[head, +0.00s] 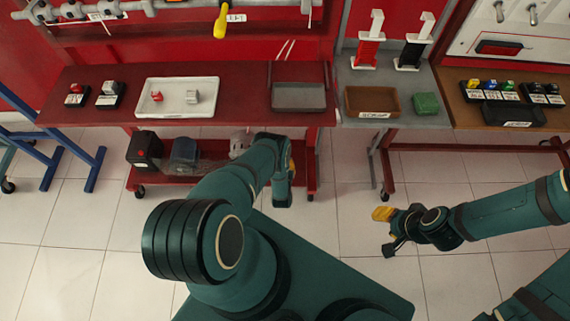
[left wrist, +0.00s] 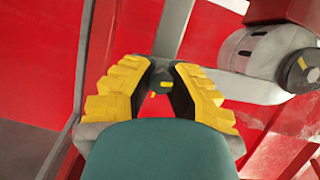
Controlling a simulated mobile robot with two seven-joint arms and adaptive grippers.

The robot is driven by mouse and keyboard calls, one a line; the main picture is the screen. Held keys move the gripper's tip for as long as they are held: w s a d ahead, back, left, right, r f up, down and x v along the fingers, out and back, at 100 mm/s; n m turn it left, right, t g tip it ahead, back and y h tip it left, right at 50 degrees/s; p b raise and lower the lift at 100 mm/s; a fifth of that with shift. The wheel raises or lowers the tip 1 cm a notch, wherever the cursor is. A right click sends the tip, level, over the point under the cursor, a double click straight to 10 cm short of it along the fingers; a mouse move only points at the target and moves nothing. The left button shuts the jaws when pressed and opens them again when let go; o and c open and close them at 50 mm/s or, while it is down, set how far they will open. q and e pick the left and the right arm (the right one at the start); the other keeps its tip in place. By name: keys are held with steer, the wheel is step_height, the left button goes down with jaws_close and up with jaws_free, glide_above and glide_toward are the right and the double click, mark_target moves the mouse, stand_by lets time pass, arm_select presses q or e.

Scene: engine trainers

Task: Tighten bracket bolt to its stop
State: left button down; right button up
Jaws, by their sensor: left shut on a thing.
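A small dark round bolt head (left wrist: 161,77) with a yellow mark sits between the fingertips of my left gripper (left wrist: 162,88) in the left wrist view. The yellow-padded fingers are shut on it from both sides. A grey bracket strip (left wrist: 173,30) runs up just behind the bolt. In the head view my left gripper (head: 290,166) is at the front of the red trainer stand, below its shelf; the arm hides the bolt and bracket there. My right gripper (head: 383,230) hangs over the floor, empty, its fingers apart.
A grey cylindrical unit (left wrist: 266,58) is close to the right of my left gripper. The red bench (head: 235,115) holds a white tray (head: 150,109) and a grey tray (head: 299,109). A brown tray (head: 390,101) stands further right. The floor around my right gripper is clear.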

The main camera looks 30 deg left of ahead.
arm_select(q)
steer(key=shift+s+d+f+m, duration=0.25)
steer(key=shift+s+f+m, duration=0.05)
steer(key=shift+m, duration=0.1)
steer(key=c, duration=0.9)
jaws_free()
steer(key=shift+w+a+r, duration=0.1)
steer(key=shift+w, duration=0.05)
steer(key=shift+r, duration=0.1)
steer(key=shift+w+a+r, duration=0.1)
steer(key=shift+r, duration=4.8)
